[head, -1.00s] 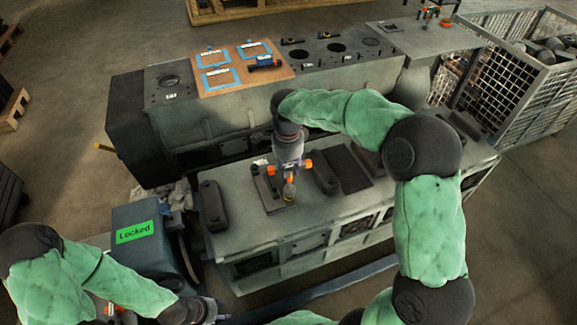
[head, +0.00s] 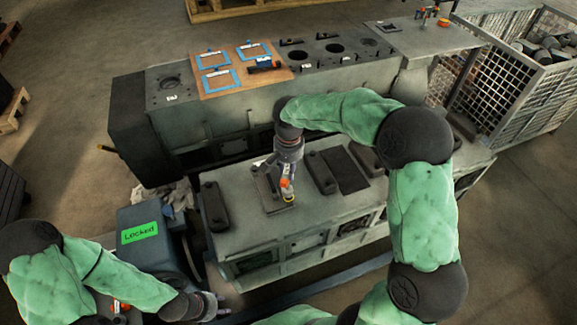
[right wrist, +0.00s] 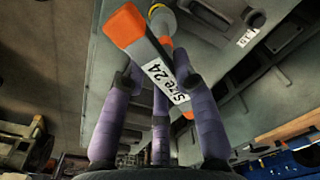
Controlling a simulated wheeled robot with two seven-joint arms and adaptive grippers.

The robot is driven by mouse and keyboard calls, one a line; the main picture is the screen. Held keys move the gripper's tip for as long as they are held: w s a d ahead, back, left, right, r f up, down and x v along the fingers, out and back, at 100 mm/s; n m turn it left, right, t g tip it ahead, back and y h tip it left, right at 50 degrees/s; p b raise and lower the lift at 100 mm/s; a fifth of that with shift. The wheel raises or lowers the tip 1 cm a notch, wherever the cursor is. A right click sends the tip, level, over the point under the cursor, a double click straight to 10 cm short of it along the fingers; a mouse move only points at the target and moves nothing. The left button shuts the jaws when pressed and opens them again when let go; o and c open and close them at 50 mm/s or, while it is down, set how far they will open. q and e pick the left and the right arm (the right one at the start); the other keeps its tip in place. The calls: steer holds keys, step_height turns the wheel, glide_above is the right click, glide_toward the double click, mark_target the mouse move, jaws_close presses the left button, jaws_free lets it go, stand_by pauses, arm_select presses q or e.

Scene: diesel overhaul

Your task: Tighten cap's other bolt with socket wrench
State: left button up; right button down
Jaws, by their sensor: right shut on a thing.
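My right gripper (head: 288,160) is shut on the socket wrench (head: 286,183), above the engine block (head: 240,232). The wrench has orange ends; its "Size 24" label shows in the right wrist view (right wrist: 168,82) between the gripper's fingers. The wrench's lower end, with a yellow ring, stands at the front end of a dark cap (head: 266,190) on the block. The bolt under it is hidden, so I cannot tell how the socket sits on it. My left gripper (head: 217,304) is low at the front left, away from the cap; its fingers are too small to read.
Other dark caps lie along the block top, one at the left (head: 214,206) and one at the right (head: 321,172). A box with a green "Locked" screen (head: 139,232) stands at left. Behind are a bench with a wooden board (head: 232,88) and a wire crate (head: 545,85).

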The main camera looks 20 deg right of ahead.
steer(key=n+p, duration=0.1)
steer(key=n, duration=0.3)
steer(key=shift+d+r+n, duration=0.1)
steer(key=shift+r+n, duration=0.05)
steer(key=shift+n, duration=0.15)
steer(key=n+p, duration=0.2)
steer(key=n, duration=0.2)
steer(key=shift+w, duration=0.1)
steer(key=n+p, duration=0.2)
steer(key=n, duration=0.3)
steer(key=shift+d+n, duration=0.15)
steer(key=shift+n, duration=0.15)
steer(key=n+p, duration=0.2)
steer(key=n, duration=0.2)
steer(key=shift+w+d, duration=0.1)
steer(key=shift+w, duration=0.05)
